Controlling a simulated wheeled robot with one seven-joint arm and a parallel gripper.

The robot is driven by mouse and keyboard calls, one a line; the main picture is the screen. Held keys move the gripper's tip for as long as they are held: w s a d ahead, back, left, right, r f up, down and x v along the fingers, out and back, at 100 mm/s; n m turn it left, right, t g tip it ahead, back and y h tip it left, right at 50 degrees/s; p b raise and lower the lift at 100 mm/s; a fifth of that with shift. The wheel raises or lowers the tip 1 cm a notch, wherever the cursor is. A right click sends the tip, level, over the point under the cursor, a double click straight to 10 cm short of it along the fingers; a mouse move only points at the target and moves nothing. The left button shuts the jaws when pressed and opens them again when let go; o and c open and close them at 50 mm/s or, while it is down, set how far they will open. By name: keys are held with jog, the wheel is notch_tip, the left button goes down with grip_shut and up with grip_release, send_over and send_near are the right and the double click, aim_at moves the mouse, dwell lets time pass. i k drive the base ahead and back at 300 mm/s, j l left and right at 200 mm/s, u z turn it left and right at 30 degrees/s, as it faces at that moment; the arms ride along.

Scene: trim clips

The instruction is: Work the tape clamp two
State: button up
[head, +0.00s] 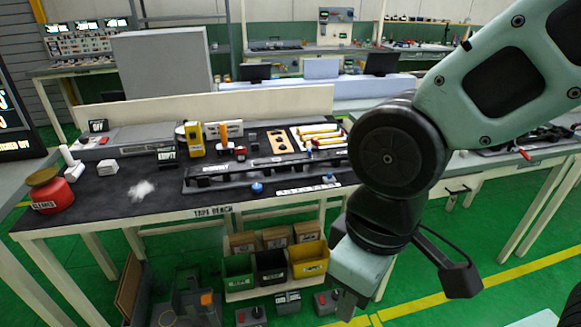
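A long dark fixture (225,178) lies across the bench labelled TAPE BENCH (150,221). A blue knob (257,188) sits at its front edge, and a second blue piece (330,177) is further right. A small red and dark device (240,153) stands behind the fixture. I cannot tell which of these parts is tape clamp two; no readable clamp number shows. My gripper (346,305) hangs low in front of the bench, pointing down, apart from the fixture. Its fingertips are small and seen at an angle, so its opening is unclear. My arm hides the bench's right end.
A yellow device (194,138), an orange-topped item (224,133) and a tray of yellow rolls (318,136) stand behind the fixture. A red container (52,194) is at the left. Green, black and yellow bins (308,262) sit below the bench. The bench's front left is mostly clear.

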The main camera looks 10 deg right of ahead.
aim_at(241, 151)
jog(key=i+j, duration=0.85)
jog(key=i, duration=0.2)
